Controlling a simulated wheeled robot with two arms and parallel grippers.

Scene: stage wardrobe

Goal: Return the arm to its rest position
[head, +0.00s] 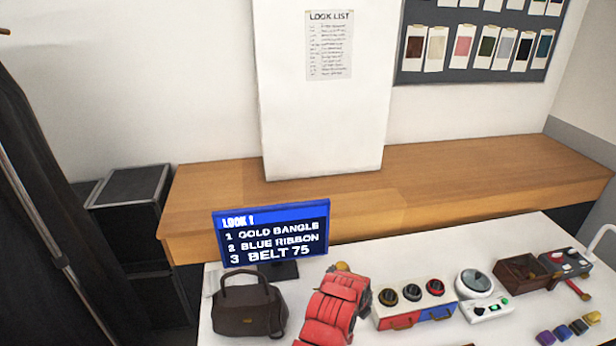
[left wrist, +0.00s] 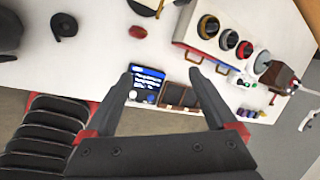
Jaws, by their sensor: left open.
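My left gripper (left wrist: 160,74) shows in the left wrist view, with its two dark fingers spread apart and nothing between them. It is over the edge of the white table (left wrist: 95,65), with the floor showing beneath it. A small blue-screened device (left wrist: 148,82) and a dark compartment tray (left wrist: 180,96) appear close to the fingertips in the picture; I cannot tell the distance. Neither gripper shows in the head view. My right gripper is in neither view.
The head view shows a LOOK sign (head: 271,237), dark handbag (head: 248,312), red cushioned item (head: 333,308), dial box (head: 414,308), white round device (head: 478,284) and brown box (head: 520,272) on the table. A wooden counter (head: 450,185) stands behind. A black coil (left wrist: 64,25) lies at the wrist view's upper left.

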